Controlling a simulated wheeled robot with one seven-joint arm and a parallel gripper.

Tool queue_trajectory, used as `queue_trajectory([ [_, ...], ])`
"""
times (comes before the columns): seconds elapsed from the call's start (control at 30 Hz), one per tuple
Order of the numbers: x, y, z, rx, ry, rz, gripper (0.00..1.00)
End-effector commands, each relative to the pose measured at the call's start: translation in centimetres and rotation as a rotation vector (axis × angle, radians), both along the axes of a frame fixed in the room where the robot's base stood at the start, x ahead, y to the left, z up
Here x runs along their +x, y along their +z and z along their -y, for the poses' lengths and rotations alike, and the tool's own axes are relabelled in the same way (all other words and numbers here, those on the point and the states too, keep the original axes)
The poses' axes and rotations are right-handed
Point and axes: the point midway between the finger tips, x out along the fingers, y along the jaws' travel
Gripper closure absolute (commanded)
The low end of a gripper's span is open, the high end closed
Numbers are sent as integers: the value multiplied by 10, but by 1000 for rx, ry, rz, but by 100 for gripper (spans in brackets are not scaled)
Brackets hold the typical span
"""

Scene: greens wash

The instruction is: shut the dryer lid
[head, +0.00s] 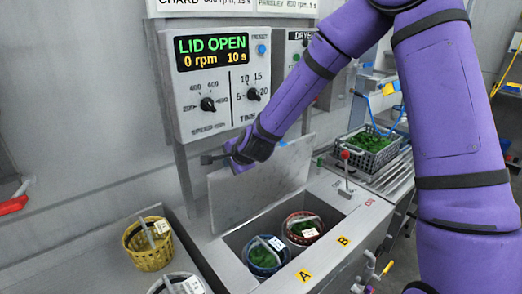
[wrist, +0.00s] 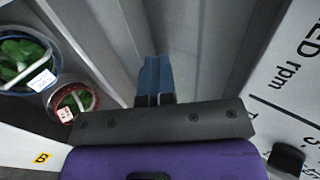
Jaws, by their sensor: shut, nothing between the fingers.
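The dryer lid (head: 250,190) is a flat grey panel standing raised at the back of the dryer's opening. The dryer display (head: 212,50) reads LID OPEN, 0 rpm, 10 s. My gripper (head: 208,158) is shut and empty, just above the lid's upper left part in the head view. I cannot tell whether it touches the lid. In the wrist view its closed fingers (wrist: 154,78) lie between the baskets at left and the control panel at right. A blue basket (head: 264,256) and a red basket (head: 303,228), both holding greens, sit inside the open dryer.
The control panel (head: 222,115) with knobs is on the wall close to my arm. A yellow basket (head: 147,244) and a partly cut-off basket (head: 178,283) stand left of the dryer. A red-knobbed lever (head: 346,170) and a grey crate of greens (head: 372,150) are at right.

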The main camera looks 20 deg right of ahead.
Motion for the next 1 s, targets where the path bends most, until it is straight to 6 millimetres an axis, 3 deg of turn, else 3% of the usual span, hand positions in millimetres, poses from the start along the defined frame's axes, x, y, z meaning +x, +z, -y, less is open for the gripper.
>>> queue_trajectory([
  [0.03,-19,-31,9,-8,3,-80,100],
  [1.0,-56,-43,24,-8,3,-80,100],
])
